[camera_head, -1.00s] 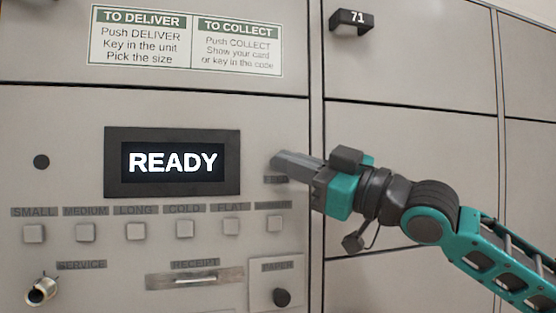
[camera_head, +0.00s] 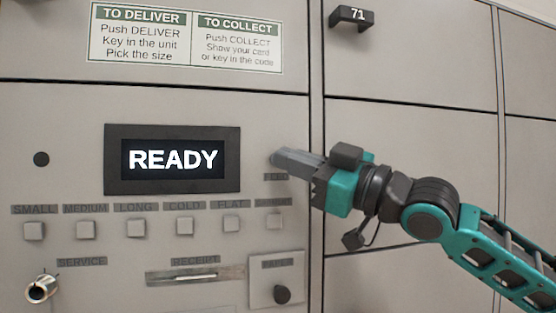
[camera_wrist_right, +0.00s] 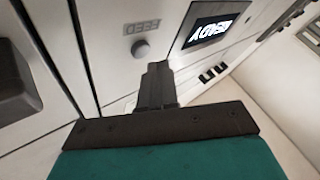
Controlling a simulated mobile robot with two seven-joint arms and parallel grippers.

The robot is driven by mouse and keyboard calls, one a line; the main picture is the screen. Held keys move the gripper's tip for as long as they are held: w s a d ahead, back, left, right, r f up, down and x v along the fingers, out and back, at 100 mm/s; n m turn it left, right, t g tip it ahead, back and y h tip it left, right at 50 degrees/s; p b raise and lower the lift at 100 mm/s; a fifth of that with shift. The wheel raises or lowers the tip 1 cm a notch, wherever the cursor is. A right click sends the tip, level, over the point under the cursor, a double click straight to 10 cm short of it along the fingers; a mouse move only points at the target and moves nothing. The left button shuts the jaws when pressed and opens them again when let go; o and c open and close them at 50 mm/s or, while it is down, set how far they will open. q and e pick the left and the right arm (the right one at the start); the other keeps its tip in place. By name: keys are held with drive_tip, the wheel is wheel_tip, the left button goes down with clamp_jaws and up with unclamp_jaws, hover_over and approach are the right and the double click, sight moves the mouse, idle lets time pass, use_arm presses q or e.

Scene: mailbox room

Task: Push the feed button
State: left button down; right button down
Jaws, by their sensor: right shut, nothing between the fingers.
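The feed button is a small round pale knob (camera_wrist_right: 141,50) beside the "FEED" label (camera_wrist_right: 142,27) in the right wrist view. In the head view the label (camera_head: 276,177) shows right of the display, and my gripper's tip covers most or all of the button above it. My right gripper (camera_head: 279,158) is shut and empty, its fingers pointing left at the panel. In the right wrist view its fingertips (camera_wrist_right: 158,66) are just beside and below the button; I cannot tell whether they touch it. My left gripper is not in view.
A framed display (camera_head: 173,160) reads "READY" left of the gripper. A row of square size buttons (camera_head: 135,228) runs below it. Under these are a service lock (camera_head: 41,289), a receipt slot (camera_head: 195,276) and a paper door with a dark knob (camera_head: 282,295). Locker doors (camera_head: 410,60) stand right.

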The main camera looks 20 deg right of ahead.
idle(0.6)
drive_tip(key=shift+w+p, duration=0.3)
drive_tip(key=shift+w, duration=0.15)
drive_tip(key=shift+w, duration=0.35)
idle(0.7)
idle(0.3)
drive_tip(key=shift+s+b, duration=0.4)
drive_tip(key=shift+s, duration=0.4)
